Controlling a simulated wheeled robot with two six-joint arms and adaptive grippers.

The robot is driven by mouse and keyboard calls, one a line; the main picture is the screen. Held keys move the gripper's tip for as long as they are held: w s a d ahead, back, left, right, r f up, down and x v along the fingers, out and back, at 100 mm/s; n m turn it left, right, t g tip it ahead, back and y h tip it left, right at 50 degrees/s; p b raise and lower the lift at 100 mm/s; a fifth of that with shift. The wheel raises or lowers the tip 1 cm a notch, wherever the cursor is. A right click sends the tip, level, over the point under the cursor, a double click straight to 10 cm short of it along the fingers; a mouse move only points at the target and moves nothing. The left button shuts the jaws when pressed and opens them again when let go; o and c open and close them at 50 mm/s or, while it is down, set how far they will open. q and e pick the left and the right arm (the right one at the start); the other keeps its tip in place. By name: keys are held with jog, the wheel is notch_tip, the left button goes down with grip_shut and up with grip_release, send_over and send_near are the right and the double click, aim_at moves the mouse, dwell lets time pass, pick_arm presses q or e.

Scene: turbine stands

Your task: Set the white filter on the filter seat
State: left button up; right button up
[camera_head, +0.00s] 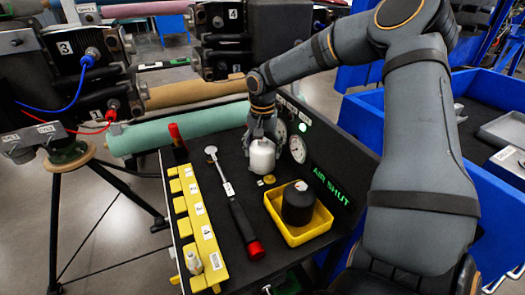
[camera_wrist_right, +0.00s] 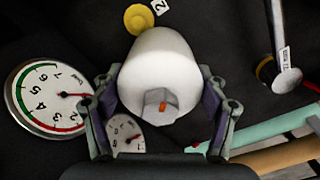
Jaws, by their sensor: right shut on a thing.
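The white filter (camera_head: 262,157) is a white cylinder, upright over the black bench panel. My right gripper (camera_head: 262,128) is shut on its top from above. In the right wrist view the white filter (camera_wrist_right: 160,70) sits between the two fingers of my right gripper (camera_wrist_right: 160,108), with its grey nut towards the camera. A small round yellow piece (camera_head: 269,180), probably the filter seat, lies just in front of the filter beside a tag. It also shows in the wrist view (camera_wrist_right: 139,18), beside the filter's far end. I cannot tell whether the filter touches the panel. My left gripper is out of view.
A yellow tray (camera_head: 272,207) holds a black cylinder (camera_head: 297,203). A red-handled wrench (camera_head: 236,205) lies left of it, beside a yellow numbered rack (camera_head: 201,228). Dial gauges (camera_head: 298,149) stand close right of the filter. A green "AIR SHUT" sign (camera_head: 331,185) glows on the panel.

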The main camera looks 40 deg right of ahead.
jog(key=shift+f, duration=0.25)
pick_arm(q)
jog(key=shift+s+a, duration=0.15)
pick_arm(e)
jog(key=o, duration=1.7)
notch_tip(320, 180, up, 6)
jog(key=shift+f+p, duration=0.15)
jog(key=shift+p, duration=0.25)
notch_tip(320, 180, up, 7)
jog(key=shift+r+p, duration=0.1)
jog(key=shift+p, duration=0.4)
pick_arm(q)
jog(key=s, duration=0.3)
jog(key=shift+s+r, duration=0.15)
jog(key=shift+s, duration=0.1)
pick_arm(e)
jog(key=shift+s+a, duration=0.1)
